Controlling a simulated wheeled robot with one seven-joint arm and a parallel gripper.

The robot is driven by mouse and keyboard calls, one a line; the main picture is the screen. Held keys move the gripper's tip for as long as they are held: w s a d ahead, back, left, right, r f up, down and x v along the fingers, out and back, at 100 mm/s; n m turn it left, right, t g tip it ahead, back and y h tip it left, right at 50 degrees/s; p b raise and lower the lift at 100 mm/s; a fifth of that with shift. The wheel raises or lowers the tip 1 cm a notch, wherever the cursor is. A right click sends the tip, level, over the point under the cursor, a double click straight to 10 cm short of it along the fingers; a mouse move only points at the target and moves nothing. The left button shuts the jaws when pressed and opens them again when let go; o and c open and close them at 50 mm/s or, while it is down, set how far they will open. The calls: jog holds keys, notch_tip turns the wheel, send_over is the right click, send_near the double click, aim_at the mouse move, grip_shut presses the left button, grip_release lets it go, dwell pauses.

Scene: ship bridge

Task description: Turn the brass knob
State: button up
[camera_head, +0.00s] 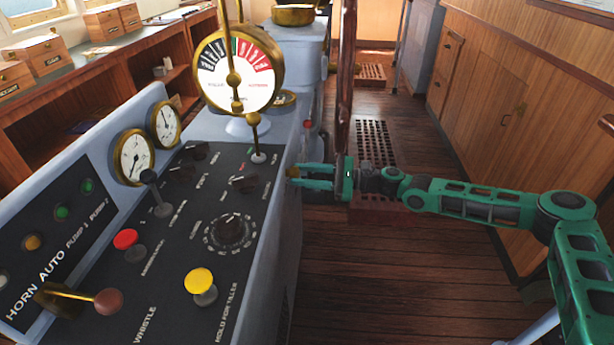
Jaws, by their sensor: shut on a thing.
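The brass knob (293,171) shows as a small brass-coloured piece by the right side of the console, at my gripper's fingertips. My green gripper (296,177) reaches in from the right, level with the console's top edge. Its two fingers are closed on the knob, which they partly hide. The knob's exact angle is too small to tell.
The console panel (190,225) carries a red button (126,239), a yellow button (199,281), a black dial (231,231) and a lever with a brown ball (108,301). A brass telegraph (237,75) stands behind. Wooden floor (345,280) is clear below my arm.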

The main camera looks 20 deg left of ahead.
jog(key=shift+w+r+n+g, duration=0.1)
jog(key=shift+w+n+g, duration=0.1)
jog(key=shift+n, duration=5.8)
jog(key=shift+w+n+g, duration=0.1)
jog(key=shift+w+n, duration=0.1)
jog(key=shift+n, duration=5.8)
jog(key=o, duration=1)
jog(key=shift+o, duration=0.2)
jog(key=shift+s+a, duration=0.1)
jog(key=v, duration=1.1)
